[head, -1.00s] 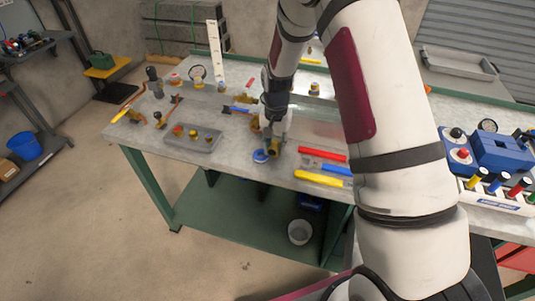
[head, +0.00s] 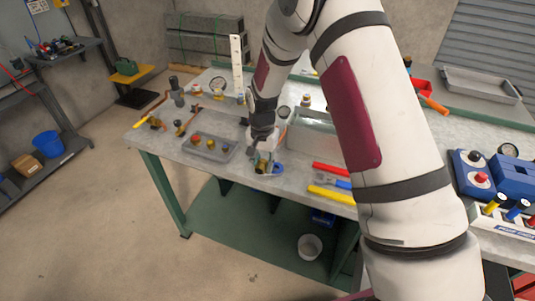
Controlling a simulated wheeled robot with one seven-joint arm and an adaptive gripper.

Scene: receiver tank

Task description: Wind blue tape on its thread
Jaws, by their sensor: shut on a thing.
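The blue tape (head: 278,168) is a small blue roll near the front edge of the workbench. It shows at the lower right of my gripper (head: 264,152), which is shut on it. A brass fitting (head: 260,166) stands just left of the tape, directly below the jaws. Its thread is too small to make out. I cannot tell whether the tape touches the fitting or is around it. My arm and gripper hide part of both.
A grey tray (head: 222,155) with several brass fittings lies left of my gripper. Red-handled (head: 330,169) and yellow-handled (head: 331,195) tools lie to the right. A grey tank (head: 312,135) stands behind.

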